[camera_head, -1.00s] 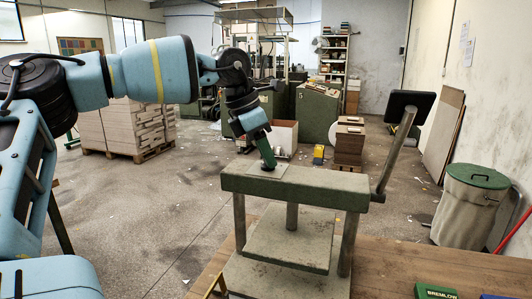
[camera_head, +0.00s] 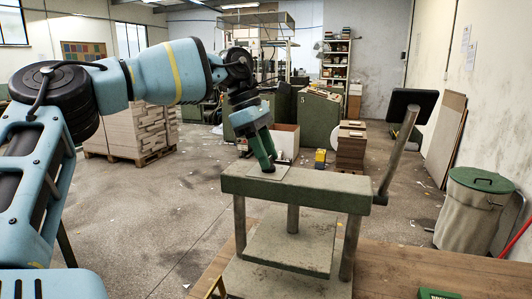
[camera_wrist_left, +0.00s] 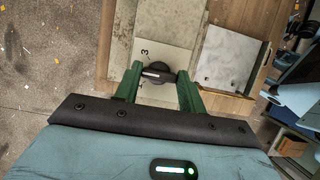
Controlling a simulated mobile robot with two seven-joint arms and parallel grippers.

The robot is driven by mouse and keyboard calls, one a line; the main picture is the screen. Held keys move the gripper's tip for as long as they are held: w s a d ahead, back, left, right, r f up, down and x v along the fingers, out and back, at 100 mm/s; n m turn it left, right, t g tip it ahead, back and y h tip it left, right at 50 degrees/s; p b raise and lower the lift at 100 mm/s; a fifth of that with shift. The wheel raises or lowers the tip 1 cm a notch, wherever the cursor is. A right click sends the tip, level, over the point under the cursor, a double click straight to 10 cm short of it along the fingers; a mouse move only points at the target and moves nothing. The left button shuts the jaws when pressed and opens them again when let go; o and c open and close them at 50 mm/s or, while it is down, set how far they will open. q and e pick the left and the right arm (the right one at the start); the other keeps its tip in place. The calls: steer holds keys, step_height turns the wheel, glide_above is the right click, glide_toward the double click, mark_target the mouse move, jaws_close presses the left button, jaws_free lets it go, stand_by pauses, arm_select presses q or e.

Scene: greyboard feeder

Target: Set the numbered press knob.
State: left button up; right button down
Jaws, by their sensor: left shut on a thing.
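The press (camera_head: 295,186) stands on a wooden bench, with a green-grey top beam on columns. A pale plate (camera_head: 284,174) lies on the beam's left part. My left gripper (camera_head: 266,166) points down at this plate, and its fingertips hide the knob in the head view. In the left wrist view, the round black knob (camera_wrist_left: 157,73) with a pale pointer bar sits between my green fingers, which are shut on it. A numeral 3 (camera_wrist_left: 145,53) shows on the plate just above the knob; the other numerals are hidden or unclear. My right gripper is not in view.
A lever with a black pad (camera_head: 411,104) rises at the press's right side. The bench (camera_head: 400,262) is mostly bare to the right, with a green box (camera_head: 437,294) at its front edge. A lidded bin (camera_head: 474,212) stands on the floor at right.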

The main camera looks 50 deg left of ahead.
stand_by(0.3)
arm_select(q)
steer(key=o, duration=1)
steer(key=v, duration=0.8)
steer(key=shift+f, duration=0.15)
